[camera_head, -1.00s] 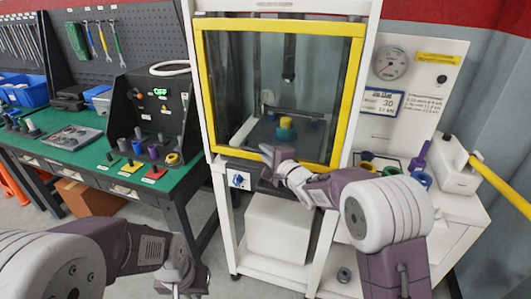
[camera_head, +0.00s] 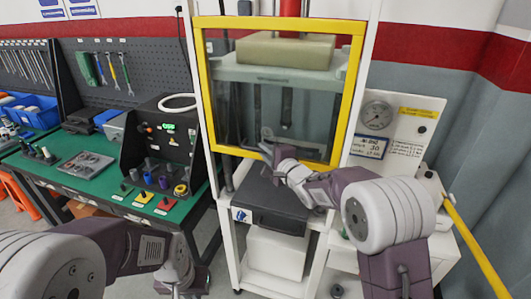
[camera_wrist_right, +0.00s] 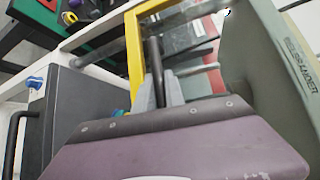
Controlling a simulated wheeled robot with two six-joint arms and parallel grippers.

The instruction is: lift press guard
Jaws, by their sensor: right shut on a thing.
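The press guard (camera_head: 357,85) is a clear panel in a yellow frame on the front of the white press. Its lower edge stands above the dark press base (camera_head: 285,208), leaving a gap. My right gripper (camera_head: 266,150) is at the guard's lower edge, left of its middle. In the right wrist view, the gripper's grey fingers (camera_wrist_right: 165,95) close around a dark handle bar (camera_wrist_right: 154,62) beside the yellow frame (camera_wrist_right: 135,62). My left gripper (camera_head: 178,291) hangs low at the bottom edge of the head view; its fingertips are too unclear to read.
A green workbench (camera_head: 97,185) with a black control box (camera_head: 165,142) stands on the left. A white gauge panel (camera_head: 400,135) is on the right, with a yellow bar (camera_head: 475,240) sloping below it. A pale block (camera_head: 285,50) shows high behind the guard.

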